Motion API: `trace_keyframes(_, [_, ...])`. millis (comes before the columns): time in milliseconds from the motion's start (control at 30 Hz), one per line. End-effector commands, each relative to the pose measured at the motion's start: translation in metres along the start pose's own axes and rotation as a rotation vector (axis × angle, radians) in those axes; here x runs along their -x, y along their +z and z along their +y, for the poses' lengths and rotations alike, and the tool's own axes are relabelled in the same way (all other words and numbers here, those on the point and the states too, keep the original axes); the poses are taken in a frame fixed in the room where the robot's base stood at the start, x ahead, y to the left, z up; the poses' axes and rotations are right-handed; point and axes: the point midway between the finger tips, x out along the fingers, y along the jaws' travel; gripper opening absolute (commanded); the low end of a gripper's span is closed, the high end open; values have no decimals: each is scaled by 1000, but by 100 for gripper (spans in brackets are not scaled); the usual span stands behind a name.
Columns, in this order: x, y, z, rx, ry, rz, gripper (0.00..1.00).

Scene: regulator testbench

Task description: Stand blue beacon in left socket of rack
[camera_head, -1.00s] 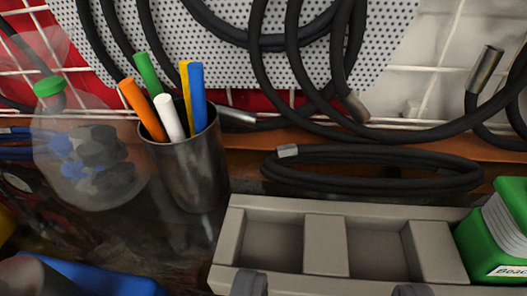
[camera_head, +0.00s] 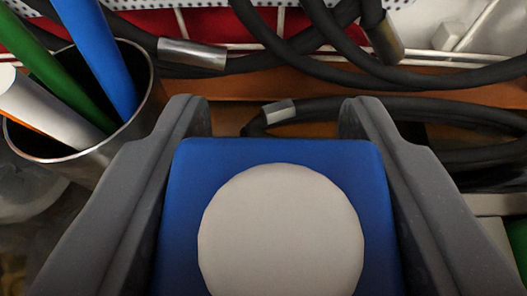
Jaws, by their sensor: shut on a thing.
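The blue beacon (camera_head: 180,220) fills the lower middle of the view, a blue block with rounded corners and a large pale round disc facing me. My gripper (camera_head: 275,108) has one dark grey finger on each side of it and is shut on it. The fingertips reach a little past the beacon's far edge. Only a small light grey part of the rack (camera_head: 497,205) shows at the right edge, to the right of my gripper. Its sockets are not in view, and the beacon's underside is hidden.
A metal cup (camera_head: 145,105) with several coloured pens stands close to the left finger. A black cable coil (camera_head: 460,110) lies beyond the fingertips at right. More cables hang behind. Part of a green object (camera_head: 518,240) shows at the right edge.

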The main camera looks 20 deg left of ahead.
Motion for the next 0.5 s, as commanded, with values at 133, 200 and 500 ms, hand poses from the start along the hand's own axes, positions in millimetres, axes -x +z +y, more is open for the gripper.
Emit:
trace_keyframes(133, [-9, 19, 0, 3, 0, 0, 14])
trace_keyframes(200, [-13, 27, 1, 1, 1, 1, 14])
trace_keyframes(500, [-14, 30, 0, -1, 0, 3, 14])
